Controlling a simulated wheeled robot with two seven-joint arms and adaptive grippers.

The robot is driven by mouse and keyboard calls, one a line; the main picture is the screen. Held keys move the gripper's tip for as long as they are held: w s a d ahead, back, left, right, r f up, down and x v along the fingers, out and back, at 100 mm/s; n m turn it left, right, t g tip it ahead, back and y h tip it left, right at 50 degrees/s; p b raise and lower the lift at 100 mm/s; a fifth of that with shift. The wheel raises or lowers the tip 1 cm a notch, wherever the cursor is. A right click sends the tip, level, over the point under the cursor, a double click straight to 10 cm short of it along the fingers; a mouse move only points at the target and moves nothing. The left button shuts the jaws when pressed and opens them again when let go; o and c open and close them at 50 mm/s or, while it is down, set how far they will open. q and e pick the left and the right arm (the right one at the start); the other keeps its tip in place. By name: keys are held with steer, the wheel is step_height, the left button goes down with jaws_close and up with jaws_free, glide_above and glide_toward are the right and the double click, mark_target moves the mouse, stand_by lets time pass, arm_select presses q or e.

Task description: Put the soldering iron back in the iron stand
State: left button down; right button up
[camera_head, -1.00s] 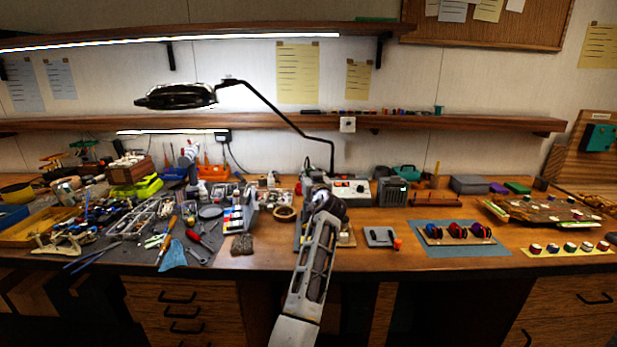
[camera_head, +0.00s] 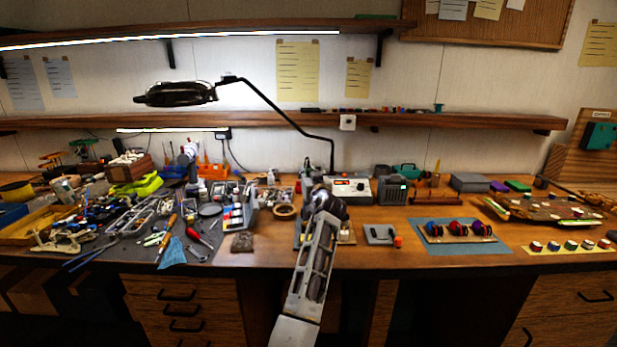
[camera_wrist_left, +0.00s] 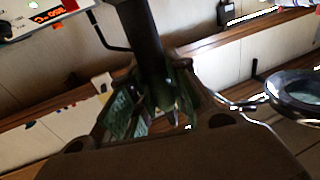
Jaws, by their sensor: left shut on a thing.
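My left gripper (camera_head: 322,192) is over the middle of the bench, in front of the soldering station (camera_head: 350,189). In the left wrist view my left gripper (camera_wrist_left: 152,98) is shut around a dark, thick rod, which looks like the soldering iron's handle (camera_wrist_left: 137,30). The tip of the iron cannot be made out. The iron stand is not clearly visible; my gripper and forearm cover that part of the bench. The station's lit red display also shows in the left wrist view (camera_wrist_left: 45,15). My right gripper is not in view.
A black lamp arm (camera_head: 280,114) rises behind the station. A tape roll (camera_head: 285,212) and a parts rack (camera_head: 238,210) stand left of my gripper. A grey tray (camera_head: 379,234) and a blue mat (camera_head: 460,248) lie to the right. Tools crowd the left side.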

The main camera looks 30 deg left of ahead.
arm_select(q)
steer(key=shift+f, duration=0.15)
steer(key=shift+f, duration=0.1)
stand_by(0.4)
steer(key=c, duration=1.3)
jaws_free()
steer(key=shift+o, duration=0.3)
steer(key=o, duration=0.4)
